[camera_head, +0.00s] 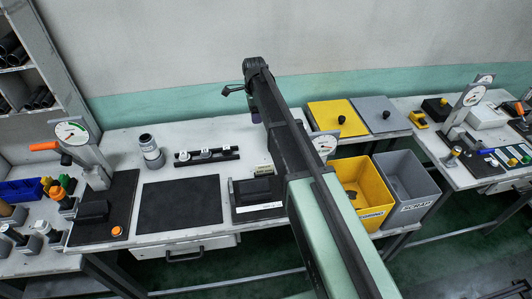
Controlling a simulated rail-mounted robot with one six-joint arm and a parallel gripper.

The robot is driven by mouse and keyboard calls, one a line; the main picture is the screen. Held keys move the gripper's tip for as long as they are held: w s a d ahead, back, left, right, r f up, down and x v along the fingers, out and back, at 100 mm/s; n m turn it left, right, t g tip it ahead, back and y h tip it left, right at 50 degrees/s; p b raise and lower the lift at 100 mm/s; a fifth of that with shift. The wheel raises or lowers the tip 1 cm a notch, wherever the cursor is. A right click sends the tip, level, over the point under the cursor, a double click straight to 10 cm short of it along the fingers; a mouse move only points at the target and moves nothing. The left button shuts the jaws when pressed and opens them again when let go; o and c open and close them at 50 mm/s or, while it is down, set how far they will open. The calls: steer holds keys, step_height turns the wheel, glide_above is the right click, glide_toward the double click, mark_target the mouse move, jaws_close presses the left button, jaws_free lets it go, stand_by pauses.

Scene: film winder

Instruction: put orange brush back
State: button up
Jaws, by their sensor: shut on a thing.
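My arm reaches from the bottom of the head view up to the middle, and its wrist end hangs above the back of the workbench. The fingers of my gripper do not show; they seem hidden behind the arm, and so does anything between them. I cannot pick out an orange brush for certain. An orange-topped item (56,193) stands among small holders at the left, with a green-topped item (68,182) beside it.
A dial gauge stand (90,158) with an orange handle stands at the left. A black mat (180,204) lies bare on the bench. A black rack with white-topped pieces (207,156) is behind it. A yellow bin (351,172) and a grey bin (411,184) are at the right.

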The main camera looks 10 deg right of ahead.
mark_target(257, 154)
step_height(257, 154, down, 20)
steer(key=b, duration=1.9)
steer(key=shift+f, duration=0.1)
steer(key=shift+r, duration=0.25)
steer(key=shift+f, duration=0.15)
steer(key=o, duration=1.1)
step_height(257, 154, up, 13)
steer(key=p, duration=1.2)
steer(key=s+n, duration=1.8)
steer(key=s, duration=1.4)
steer(key=shift+s+f+n, duration=0.25)
steer(key=shift+f+n, duration=0.1)
steer(key=shift+n, duration=0.05)
steer(key=shift+d, duration=0.1)
